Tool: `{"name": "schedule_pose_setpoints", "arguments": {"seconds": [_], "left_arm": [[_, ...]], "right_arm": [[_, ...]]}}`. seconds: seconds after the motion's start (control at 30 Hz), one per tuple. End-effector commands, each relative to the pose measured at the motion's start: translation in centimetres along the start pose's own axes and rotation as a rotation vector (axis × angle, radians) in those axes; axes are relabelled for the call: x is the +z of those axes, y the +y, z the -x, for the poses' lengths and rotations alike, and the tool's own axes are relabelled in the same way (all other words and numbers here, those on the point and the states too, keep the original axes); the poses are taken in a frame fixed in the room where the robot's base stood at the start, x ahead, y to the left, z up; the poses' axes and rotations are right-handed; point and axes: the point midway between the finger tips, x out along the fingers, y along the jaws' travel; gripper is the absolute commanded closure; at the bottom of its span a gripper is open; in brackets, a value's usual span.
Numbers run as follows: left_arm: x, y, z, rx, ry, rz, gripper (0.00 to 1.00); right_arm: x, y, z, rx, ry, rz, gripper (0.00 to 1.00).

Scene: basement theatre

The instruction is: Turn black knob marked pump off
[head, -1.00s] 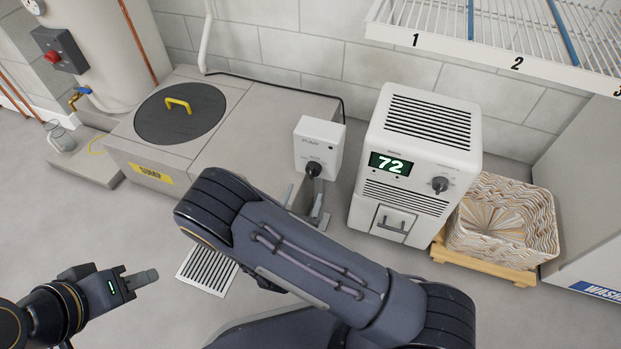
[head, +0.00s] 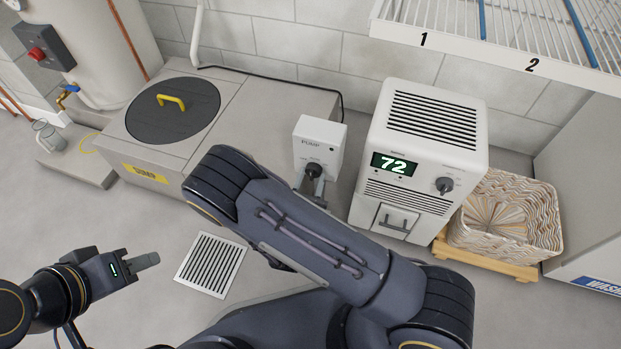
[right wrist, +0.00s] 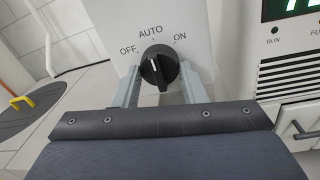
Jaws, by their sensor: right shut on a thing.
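The white pump box (head: 318,140) stands against the grey sump's side in the head view, with a black knob (head: 314,171) on its front. In the right wrist view the knob (right wrist: 159,68) sits below the labels OFF, AUTO and ON, and its white pointer line points up, roughly at AUTO. My right gripper (right wrist: 160,82) is shut on the knob, one grey finger on each side. In the head view my right arm hides most of that gripper. My left gripper (head: 146,261) is low at the left, away from everything, seen side-on, so its opening does not show.
A white dehumidifier (head: 420,150) reading 72 stands right of the pump box, beside a woven basket (head: 505,215) on a wooden base. The sump lid (head: 172,110) has a yellow handle. A floor drain (head: 211,264) lies in front. A wire shelf (head: 500,50) overhangs the upper right.

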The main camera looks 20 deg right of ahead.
Motion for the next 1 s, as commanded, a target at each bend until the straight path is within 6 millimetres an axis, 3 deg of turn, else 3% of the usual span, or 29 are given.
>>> {"name": "schedule_pose_setpoints", "arguments": {"seconds": [0.47, 1.0], "left_arm": [[-0.4, 0.4, 0.8, 0.0, 0.0, 0.0, 0.64], [-1.7, 1.6, 3.4, 0.0, 0.0, 0.0, 0.64]], "right_arm": [[0.2, 0.0, 0.0, -0.001, 0.008, 0.104, 0.85], [0.5, -0.1, 0.0, -0.007, 0.039, 0.56, 0.85]]}}
